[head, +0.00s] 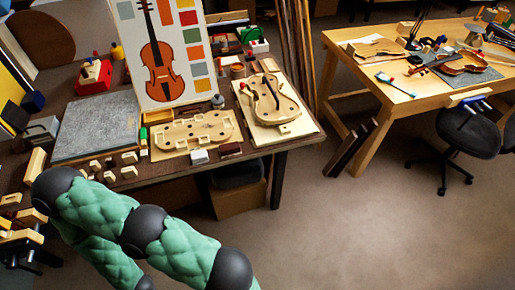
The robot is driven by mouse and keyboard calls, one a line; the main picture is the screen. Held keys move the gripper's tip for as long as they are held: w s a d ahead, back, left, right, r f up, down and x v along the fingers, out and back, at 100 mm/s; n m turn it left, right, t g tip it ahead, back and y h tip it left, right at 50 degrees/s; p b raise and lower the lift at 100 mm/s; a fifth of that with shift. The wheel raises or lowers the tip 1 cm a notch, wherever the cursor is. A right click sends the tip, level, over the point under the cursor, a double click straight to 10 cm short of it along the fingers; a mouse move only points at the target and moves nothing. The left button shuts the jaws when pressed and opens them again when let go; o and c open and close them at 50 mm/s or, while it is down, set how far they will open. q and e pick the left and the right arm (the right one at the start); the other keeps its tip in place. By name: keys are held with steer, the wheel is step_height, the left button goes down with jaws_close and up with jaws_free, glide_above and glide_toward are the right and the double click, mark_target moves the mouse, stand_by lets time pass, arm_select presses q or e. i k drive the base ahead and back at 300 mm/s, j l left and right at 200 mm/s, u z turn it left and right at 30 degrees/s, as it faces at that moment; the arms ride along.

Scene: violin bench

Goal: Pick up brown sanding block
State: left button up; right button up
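A dark brown block (230,149), which looks like the sanding block, lies near the front edge of the brown workbench (182,174). It is just right of a small white block (199,157) and in front of the pale violin-shaped form (193,133). Nothing is touching it from above. One of my arms, with green padding and black joints, crosses the lower left of the head view. Neither of my grippers is in view.
A violin body in a cradle (268,100) lies right of the block. Small wooden blocks (112,168) stand left of it, by a grey mat (97,128). A violin poster (163,50) stands behind. Open floor (330,225) lies right, before a second table (390,100) and chair (468,130).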

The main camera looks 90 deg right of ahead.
mark_target(231, 149)
steer(key=z, duration=2.85)
